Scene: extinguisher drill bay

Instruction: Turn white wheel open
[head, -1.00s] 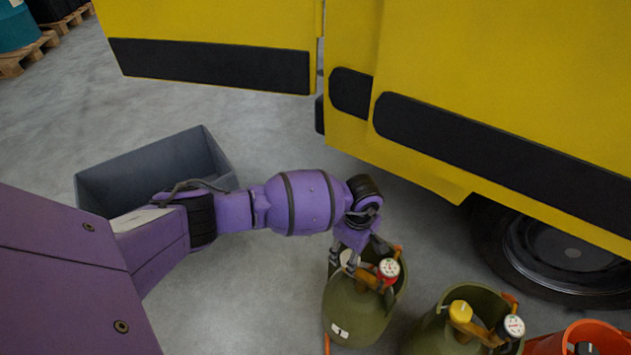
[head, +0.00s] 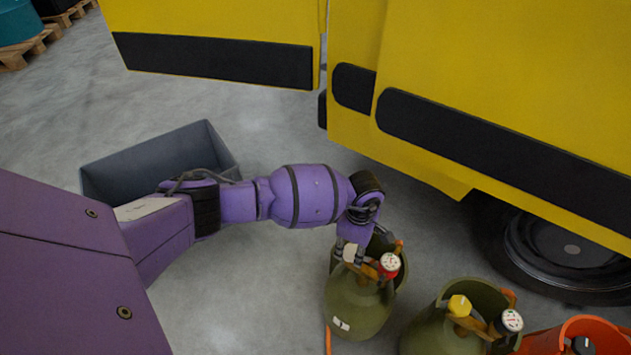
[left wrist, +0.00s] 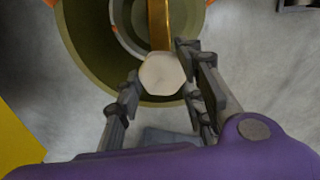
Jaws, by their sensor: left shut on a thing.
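The white wheel (left wrist: 162,74) is a small faceted knob at the end of a brass stem, seen close up in the left wrist view. In the head view the white wheel (head: 349,253) is partly covered by my fingers, on top of an olive-green cylinder (head: 358,307) with a white label. My left gripper (head: 350,254) reaches down to it from above. In the left wrist view my left gripper (left wrist: 160,82) has one finger on each side of the wheel and is shut on it. My right gripper is not in view.
A red-and-white gauge (head: 390,264) sits close beside my left fingers. A second green cylinder (head: 435,335) with a yellow knob (head: 459,306) and an orange cylinder (head: 580,335) stand to the right. A yellow vehicle (head: 520,90) is behind. A grey bin (head: 150,165) is at left.

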